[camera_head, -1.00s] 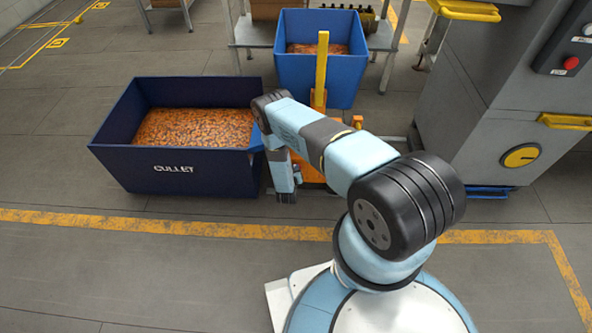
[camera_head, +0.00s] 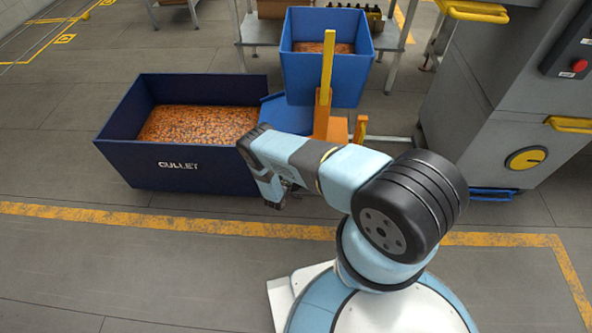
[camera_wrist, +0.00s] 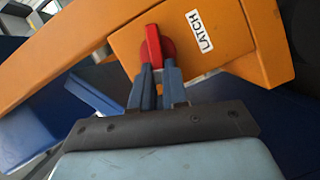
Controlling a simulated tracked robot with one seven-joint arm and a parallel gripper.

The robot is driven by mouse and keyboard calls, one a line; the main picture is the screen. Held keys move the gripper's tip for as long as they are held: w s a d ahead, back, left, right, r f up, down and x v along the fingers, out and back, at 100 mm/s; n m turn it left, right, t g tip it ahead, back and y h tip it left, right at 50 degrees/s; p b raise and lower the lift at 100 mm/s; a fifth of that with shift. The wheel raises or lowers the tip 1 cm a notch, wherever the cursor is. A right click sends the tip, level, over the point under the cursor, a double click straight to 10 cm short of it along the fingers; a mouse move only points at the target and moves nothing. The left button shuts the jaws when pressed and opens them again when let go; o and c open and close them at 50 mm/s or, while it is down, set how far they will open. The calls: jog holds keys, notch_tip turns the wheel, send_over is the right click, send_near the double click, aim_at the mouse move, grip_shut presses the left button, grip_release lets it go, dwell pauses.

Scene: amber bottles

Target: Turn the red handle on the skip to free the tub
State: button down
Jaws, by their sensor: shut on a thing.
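The red handle (camera_wrist: 153,47) sits on a round red hub on the orange frame (camera_wrist: 205,50) of the skip, beside a white LATCH label (camera_wrist: 198,31). In the wrist view it stands nearly upright, leaning slightly left. My gripper (camera_wrist: 159,66) is shut on the handle's lower end, with one finger on each side. The blue tub (camera_head: 325,78) stands upright at the back behind the orange frame and yellow post. In the head view my arm hides the handle and the fingertips.
A navy bin marked CULLET (camera_head: 150,168), full of brown-orange pieces, stands left of my arm. A grey machine (camera_head: 480,130) with yellow handles stands to the right. A bench (camera_head: 262,32) is behind the tub. The floor in front is clear, crossed by a yellow line (camera_head: 130,217).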

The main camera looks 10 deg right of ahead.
jog(key=shift+w+a+f+n+t+h, duration=0.15)
jog(key=shift+w+a+n+t+h, duration=0.15)
jog(key=shift+n, duration=0.5)
jog(key=c, duration=1.4)
grip_release()
jog(key=shift+f, duration=0.1)
jog(key=shift+o, duration=1.3)
jog(key=shift+s+d, duration=0.15)
jog(key=shift+s, duration=0.1)
jog(key=v, duration=1.3)
jog(key=shift+s+a, duration=0.15)
jog(key=shift+a, duration=0.25)
jog(key=shift+f, duration=0.1)
